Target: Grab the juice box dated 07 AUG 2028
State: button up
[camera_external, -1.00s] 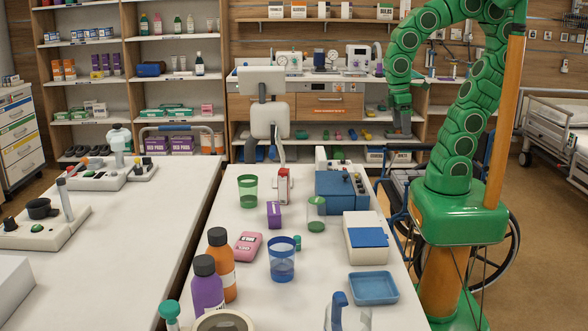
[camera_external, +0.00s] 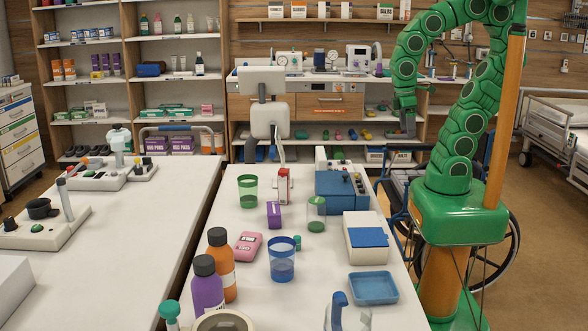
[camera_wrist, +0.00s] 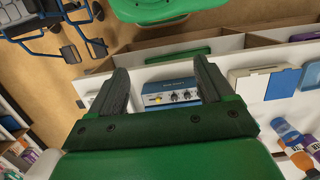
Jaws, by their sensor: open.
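Small boxes stand on the near table in the external view, and no date is legible on any of them. A purple box (camera_external: 274,215) stands upright mid-table. A pink box (camera_external: 248,245) with dark print lies near the bottles. A white and red box (camera_external: 284,186) stands farther back. I cannot tell which one is the juice box with the named date. My gripper (camera_external: 406,130) hangs beyond the table's back right, apart from these boxes. In the wrist view my gripper (camera_wrist: 163,85) is open and empty, with a blue device (camera_wrist: 172,93) beyond its fingers.
On the table (camera_external: 218,205) are a green cup (camera_external: 248,190), a blue cup (camera_external: 282,260), orange (camera_external: 221,265) and purple (camera_external: 206,288) bottles, a blue tray (camera_external: 374,287) and a blue-lidded white box (camera_external: 366,237). A wheelchair (camera_external: 500,235) stands right of it.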

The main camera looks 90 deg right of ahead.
jog(key=shift+o, duration=0.3)
dwell(0.5)
jog(key=w+a+f+m+y, duration=0.2)
jog(key=w+a+m+y, duration=0.25)
jog(key=w+a, duration=0.4)
jog(key=m+t+y, duration=0.7)
jog(key=m+t, duration=0.2)
jog(key=m, duration=1.1)
send_over(288, 169)
jog(key=s+d, duration=0.1)
jog(key=d, duration=0.2)
notch_tip(288, 169, down, 7)
jog(key=shift+a+f, duration=0.15)
jog(key=shift+f, duration=2.9)
jog(key=shift+x, duration=2.45)
jog(key=shift+f, duration=0.1)
jog(key=shift+c, duration=0.3)
